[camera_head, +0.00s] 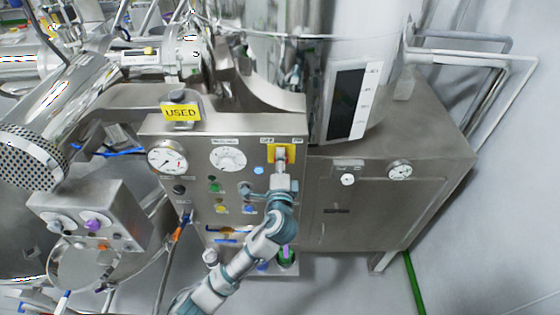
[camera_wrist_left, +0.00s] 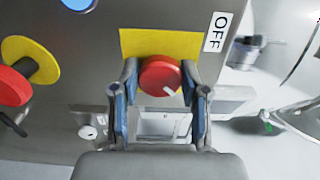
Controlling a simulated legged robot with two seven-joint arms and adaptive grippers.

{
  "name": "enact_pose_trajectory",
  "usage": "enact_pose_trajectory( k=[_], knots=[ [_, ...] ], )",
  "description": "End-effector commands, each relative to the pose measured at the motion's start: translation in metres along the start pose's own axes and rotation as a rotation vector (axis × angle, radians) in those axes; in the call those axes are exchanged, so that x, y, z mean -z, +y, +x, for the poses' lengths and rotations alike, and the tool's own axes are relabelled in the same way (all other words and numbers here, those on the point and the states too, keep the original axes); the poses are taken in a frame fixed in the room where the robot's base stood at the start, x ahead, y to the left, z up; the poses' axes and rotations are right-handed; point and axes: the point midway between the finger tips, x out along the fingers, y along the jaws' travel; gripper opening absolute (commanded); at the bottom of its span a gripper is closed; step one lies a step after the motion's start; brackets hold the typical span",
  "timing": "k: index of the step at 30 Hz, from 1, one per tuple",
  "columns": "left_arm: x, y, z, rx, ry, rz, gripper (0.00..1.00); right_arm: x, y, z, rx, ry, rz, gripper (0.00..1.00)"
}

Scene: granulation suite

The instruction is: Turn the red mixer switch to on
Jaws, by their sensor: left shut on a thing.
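The red mixer switch (camera_wrist_left: 160,75) is a round red knob with a white mark, on a yellow plate (camera_wrist_left: 138,42) on the steel control panel. The white mark points to the lower right in the left wrist view. An OFF label (camera_wrist_left: 215,32) shows beside the plate. In the head view the yellow plate (camera_head: 291,149) sits at the panel's upper right, with OFF and ON labels above it. My left gripper (camera_head: 281,156) reaches up to the switch and mostly hides it. Its two fingers lie on opposite sides of the knob, shut on it. My right gripper is in neither view.
The panel carries a pressure gauge (camera_head: 167,160), a white dial (camera_head: 228,159), a blue light (camera_head: 258,170) and several buttons. A yellow USED sign (camera_head: 181,113) stands on top. A large steel vessel (camera_head: 270,60) rises behind. The floor at right is clear.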

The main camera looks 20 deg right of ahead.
Motion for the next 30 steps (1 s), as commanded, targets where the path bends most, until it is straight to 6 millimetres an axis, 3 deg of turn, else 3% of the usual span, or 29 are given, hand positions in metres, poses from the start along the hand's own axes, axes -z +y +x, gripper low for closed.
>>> enact_pose_trajectory(
  k=[16,17,20,30],
  knots=[
    [0.0021,0.0074,-0.0007,-0.015,0.004,0.028,0.1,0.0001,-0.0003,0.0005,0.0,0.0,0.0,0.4],
    [0.0021,0.0075,-0.0007,-0.015,0.004,0.028,0.47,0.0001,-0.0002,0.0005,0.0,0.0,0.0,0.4],
    [0.0019,0.0072,-0.0006,-0.014,0.003,0.028,0.7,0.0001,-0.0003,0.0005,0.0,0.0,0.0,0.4],
    [0.0002,0.0033,-0.0026,-0.007,0.001,0.025,0.7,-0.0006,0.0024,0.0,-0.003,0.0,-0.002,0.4]
  ],
)
